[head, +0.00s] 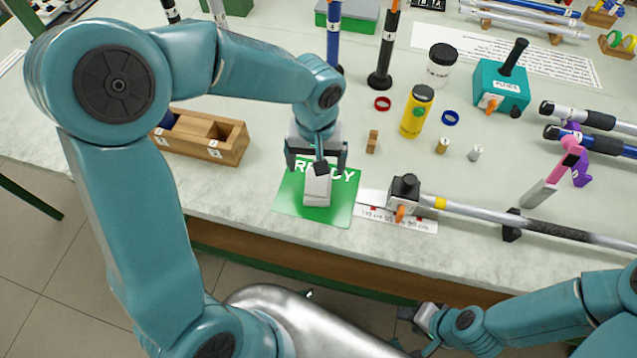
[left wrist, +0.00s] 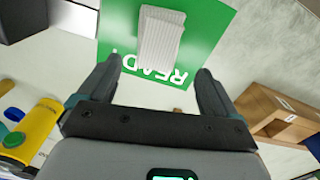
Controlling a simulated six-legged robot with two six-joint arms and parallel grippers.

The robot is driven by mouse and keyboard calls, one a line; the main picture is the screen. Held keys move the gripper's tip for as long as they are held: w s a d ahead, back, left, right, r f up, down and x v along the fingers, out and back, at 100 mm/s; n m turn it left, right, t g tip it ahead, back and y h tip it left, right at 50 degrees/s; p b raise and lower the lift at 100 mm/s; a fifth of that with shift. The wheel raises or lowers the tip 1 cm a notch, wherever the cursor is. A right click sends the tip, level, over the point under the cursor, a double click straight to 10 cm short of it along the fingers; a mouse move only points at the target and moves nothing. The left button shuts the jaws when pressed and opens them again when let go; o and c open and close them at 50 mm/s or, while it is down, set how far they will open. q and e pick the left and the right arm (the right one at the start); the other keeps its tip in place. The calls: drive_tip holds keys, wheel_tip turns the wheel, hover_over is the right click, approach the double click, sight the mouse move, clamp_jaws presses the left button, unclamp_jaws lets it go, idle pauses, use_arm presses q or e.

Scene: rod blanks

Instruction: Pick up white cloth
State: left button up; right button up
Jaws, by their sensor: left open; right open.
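The white cloth (head: 317,190) is a small folded, ribbed pad lying on the green READY mat (head: 285,205). In the left wrist view the cloth (left wrist: 160,38) lies beyond the fingertips, on the mat (left wrist: 205,30). My left gripper (head: 317,162) is open and empty above the far part of the mat, close to the cloth's far end. Its two fingers (left wrist: 158,72) are spread wider than the cloth. My right gripper (head: 414,326) is open and empty, low in front of the table's front edge.
Right of the mat, a silver rod (head: 480,212) rests on a dark clamp block (head: 404,190) and a black support. A wooden box (head: 225,142) stands left.

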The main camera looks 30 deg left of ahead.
sight(318, 186)
use_arm(q)
drive_tip(key=f, duration=0.5)
drive_tip(key=shift+d+f, duration=0.2)
drive_tip(key=shift+f, duration=0.1)
drive_tip(key=c, duration=1.1)
